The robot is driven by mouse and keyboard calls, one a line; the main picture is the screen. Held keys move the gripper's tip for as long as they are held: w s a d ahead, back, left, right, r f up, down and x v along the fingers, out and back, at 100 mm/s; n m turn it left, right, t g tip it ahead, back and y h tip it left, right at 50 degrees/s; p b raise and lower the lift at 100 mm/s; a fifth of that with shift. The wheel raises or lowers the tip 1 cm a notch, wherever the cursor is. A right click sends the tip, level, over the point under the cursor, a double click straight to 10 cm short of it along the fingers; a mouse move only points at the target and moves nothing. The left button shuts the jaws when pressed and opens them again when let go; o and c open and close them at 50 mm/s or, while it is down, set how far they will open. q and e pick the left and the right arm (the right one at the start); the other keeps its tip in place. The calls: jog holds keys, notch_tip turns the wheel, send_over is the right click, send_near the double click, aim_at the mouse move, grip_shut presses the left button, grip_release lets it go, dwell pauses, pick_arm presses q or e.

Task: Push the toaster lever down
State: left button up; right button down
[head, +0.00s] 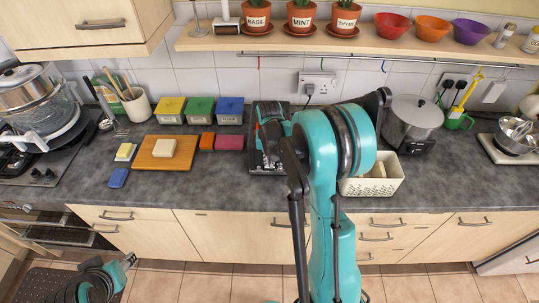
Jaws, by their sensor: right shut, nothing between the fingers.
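A dark, boxy thing (256,166) stands on the counter left of centre, mostly covered by my right wrist and gripper. It may be the toaster, but I cannot tell for sure. No lever can be made out. My right gripper (270,157) is shut and empty, over or against this dark thing; I cannot tell whether they touch. My right arm rises through the middle of the picture and hides part of the counter.
Left of the dark thing are coloured boxes (200,110), sponges (229,142) and a wooden board (168,153). A cream basket (390,184) and a steel pot (412,118) stand to the right. A shelf (340,43) with potted herbs and bowls hangs above.

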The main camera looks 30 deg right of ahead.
jog(key=shift+s+a+r, duration=0.25)
jog(key=shift+s+a, duration=0.05)
jog(key=shift+s, duration=0.2)
jog(key=shift+s+a+r, duration=0.2)
jog(key=shift+s+a, duration=0.1)
jog(key=shift+s, duration=0.2)
jog(key=shift+w, duration=0.1)
notch_tip(320, 180, up, 12)
jog(key=s, duration=0.1)
jog(key=shift+a, duration=0.3)
jog(key=shift+s+f, duration=0.1)
jog(key=s+a+f+n+t+b, duration=0.6)
jog(key=s+a+f+b, duration=0.7)
jog(key=s, duration=0.3)
jog(key=shift+a+f+y+b, duration=0.25)
jog(key=shift+a+y+b, duration=0.05)
jog(key=shift+b, duration=0.55)
